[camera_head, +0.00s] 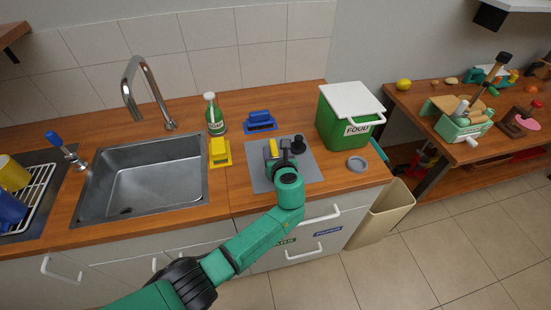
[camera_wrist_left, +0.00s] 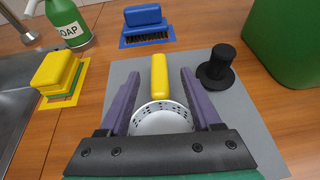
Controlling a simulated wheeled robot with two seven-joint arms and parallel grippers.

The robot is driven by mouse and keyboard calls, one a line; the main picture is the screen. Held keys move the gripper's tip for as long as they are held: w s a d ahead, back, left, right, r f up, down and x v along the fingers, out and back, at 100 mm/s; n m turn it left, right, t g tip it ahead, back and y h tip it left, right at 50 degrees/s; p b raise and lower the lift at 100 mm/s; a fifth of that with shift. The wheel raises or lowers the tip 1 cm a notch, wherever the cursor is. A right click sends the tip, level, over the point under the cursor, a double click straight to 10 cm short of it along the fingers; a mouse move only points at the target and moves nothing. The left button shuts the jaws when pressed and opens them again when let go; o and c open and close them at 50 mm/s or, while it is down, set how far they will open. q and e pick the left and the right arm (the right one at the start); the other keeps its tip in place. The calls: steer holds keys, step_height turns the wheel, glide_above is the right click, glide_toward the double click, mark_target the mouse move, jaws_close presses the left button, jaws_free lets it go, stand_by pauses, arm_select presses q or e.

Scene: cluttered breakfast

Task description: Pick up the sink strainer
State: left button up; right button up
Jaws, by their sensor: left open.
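The sink strainer (camera_wrist_left: 160,118) looks to be the white round piece with dark holes around its rim and a yellow handle, lying on a grey mat (camera_wrist_left: 250,125). In the head view its yellow handle (camera_head: 273,148) shows just beyond my left gripper (camera_head: 285,165), which hides the rest. In the left wrist view my left gripper (camera_wrist_left: 160,75) is open, its two purple fingers either side of the strainer and handle, apart from the handle. The near part of the strainer is hidden behind the gripper's palm. My right gripper is not in view.
A black stopper-like piece (camera_wrist_left: 216,68) stands right of the fingers. A yellow sponge (camera_head: 219,149), blue brush (camera_head: 260,120) and soap bottle (camera_head: 214,115) stand left and behind. A green food bin (camera_head: 340,125) and grey disc (camera_head: 357,163) are right. The sink (camera_head: 145,180) is left.

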mark_target(274, 147)
arm_select(q)
steer(key=x, duration=0.2)
steer(key=shift+w+a+b, duration=0.1)
steer(key=shift+w+b, duration=0.15)
steer(key=shift+b, duration=0.05)
steer(key=shift+w+f, duration=0.2)
steer(key=shift+w, duration=0.15)
jaws_close()
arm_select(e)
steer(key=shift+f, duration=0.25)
arm_select(q)
steer(key=shift+r, duration=0.6)
step_height(274, 147, up, 7)
steer(key=shift+r+p, duration=0.1)
steer(key=shift+p, duration=0.8)
step_height(274, 147, up, 12)
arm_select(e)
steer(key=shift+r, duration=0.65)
